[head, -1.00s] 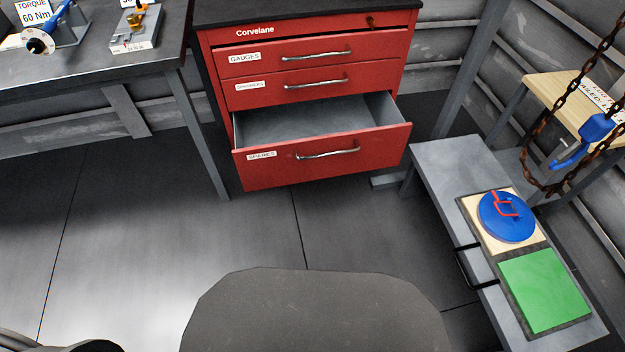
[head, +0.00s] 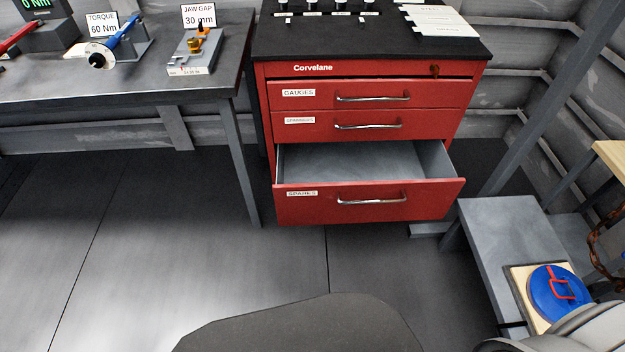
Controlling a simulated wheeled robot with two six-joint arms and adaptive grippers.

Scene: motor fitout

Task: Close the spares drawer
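The spares drawer (head: 300,207) is the bottom drawer of the red Corvelane cabinet (head: 375,68) in the head view. It is pulled out, and its grey inside looks empty where I can see it. Its silver handle (head: 372,199) is on the red front. The gauges drawer (head: 320,96) and the spanners drawer (head: 315,126) above it are shut. A grey part of my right arm shows at the lower right corner, in front of the low bench. Neither gripper's fingers can be seen.
A grey workbench (head: 120,80) with a torque tool (head: 118,45) and a jaw gauge (head: 196,45) stands at the left. A low grey bench (head: 497,225) at the right carries a blue round lid (head: 545,300) with a red handle. The floor (head: 190,260) before the cabinet is clear.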

